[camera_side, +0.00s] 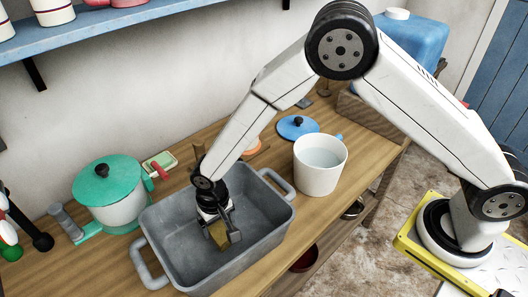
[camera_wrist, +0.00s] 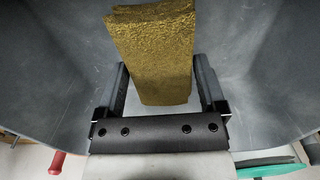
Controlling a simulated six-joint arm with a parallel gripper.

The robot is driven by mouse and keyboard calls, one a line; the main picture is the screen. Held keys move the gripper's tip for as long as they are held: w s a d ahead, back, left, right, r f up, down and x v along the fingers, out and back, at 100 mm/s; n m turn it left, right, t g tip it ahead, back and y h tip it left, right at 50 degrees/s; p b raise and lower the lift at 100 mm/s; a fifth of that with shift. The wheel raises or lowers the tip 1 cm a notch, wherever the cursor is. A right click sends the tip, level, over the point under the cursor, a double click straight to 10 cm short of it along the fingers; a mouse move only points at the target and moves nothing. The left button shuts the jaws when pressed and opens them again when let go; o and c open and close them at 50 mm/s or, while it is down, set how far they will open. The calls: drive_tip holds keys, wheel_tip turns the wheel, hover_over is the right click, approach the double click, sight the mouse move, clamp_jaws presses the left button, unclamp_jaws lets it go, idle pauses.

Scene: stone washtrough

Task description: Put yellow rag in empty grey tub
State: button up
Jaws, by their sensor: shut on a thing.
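The grey tub (camera_side: 182,268) stands on the wooden counter, with a loop handle at each end. My gripper (camera_side: 222,236) is inside the tub's opening, pointing down. It is shut on the yellow rag (camera_side: 217,234), a folded, rough-textured mustard-coloured block. In the wrist view the yellow rag (camera_wrist: 158,60) sits between the two fingers of my gripper (camera_wrist: 163,85), with the grey walls of the tub (camera_wrist: 255,60) around it. Apart from the rag, the tub looks empty. I cannot tell whether the rag touches the tub's floor.
A white pot with a green lid (camera_side: 106,182) stands left of the tub. A white bucket (camera_side: 320,164) of water stands to the right, with a blue lid (camera_side: 297,127) behind it. A blue shelf (camera_side: 110,36) runs along the wall above.

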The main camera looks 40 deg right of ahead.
sight(219, 225)
drive_tip(key=shift+f, duration=1.75)
drive_tip(key=shift+f, duration=0.15)
drive_tip(key=o, duration=1)
drive_tip(key=shift+r, duration=0.2)
drive_tip(key=shift+r, duration=5.95)
drive_tip(key=shift+d, duration=0.1)
